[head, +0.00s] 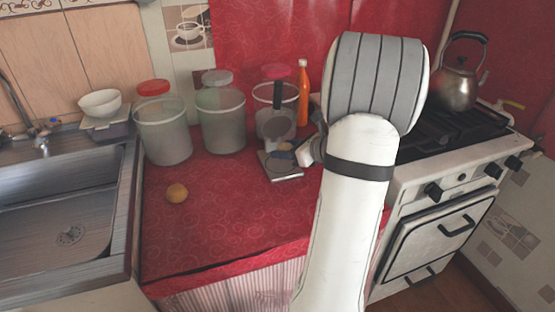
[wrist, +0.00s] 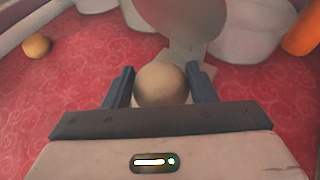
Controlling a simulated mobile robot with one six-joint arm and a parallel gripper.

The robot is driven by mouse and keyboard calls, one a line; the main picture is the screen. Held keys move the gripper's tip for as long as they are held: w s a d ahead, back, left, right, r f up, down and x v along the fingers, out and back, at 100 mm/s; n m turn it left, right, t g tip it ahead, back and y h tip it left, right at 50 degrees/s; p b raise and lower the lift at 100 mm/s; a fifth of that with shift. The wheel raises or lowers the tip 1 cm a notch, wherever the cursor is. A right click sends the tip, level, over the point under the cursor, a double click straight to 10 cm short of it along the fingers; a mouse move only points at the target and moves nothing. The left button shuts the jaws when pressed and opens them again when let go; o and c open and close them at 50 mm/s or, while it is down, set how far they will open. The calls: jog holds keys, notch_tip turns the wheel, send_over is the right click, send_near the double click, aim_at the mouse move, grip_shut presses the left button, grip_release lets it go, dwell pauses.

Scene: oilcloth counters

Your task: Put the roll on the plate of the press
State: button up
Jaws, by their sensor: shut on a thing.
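My gripper (wrist: 160,84) is shut on a round tan roll (wrist: 160,84), which sits between its two dark blue fingers in the wrist view. In the head view my arm hides much of the gripper (head: 287,150), which is over the grey press (head: 284,171). The press also shows just beyond the held roll in the wrist view (wrist: 188,52), with its round upper plate raised. The held roll hides part of the lower plate, and I cannot tell whether the roll touches it. A second tan roll (head: 177,193) lies on the red counter, at upper left in the wrist view (wrist: 37,46).
Clear jars with a red lid (head: 162,130), a grey lid (head: 220,118) and a pink lid (head: 276,72) stand behind. An orange bottle (head: 303,92) is beside them. A sink (head: 65,215) is left, a stove (head: 440,190) right. The front counter (head: 220,235) is clear.

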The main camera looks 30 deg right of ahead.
aim_at(280, 163)
jog(key=shift+w+a, duration=0.2)
jog(key=shift+w, duration=0.3)
jog(key=shift+w+a, duration=0.15)
jog(key=shift+w, duration=0.35)
jog(key=shift+f, duration=0.15)
jog(key=shift+f+b, duration=0.6)
jog(key=shift+f, duration=1)
jog(key=shift+f, duration=0.15)
jog(key=o, duration=1)
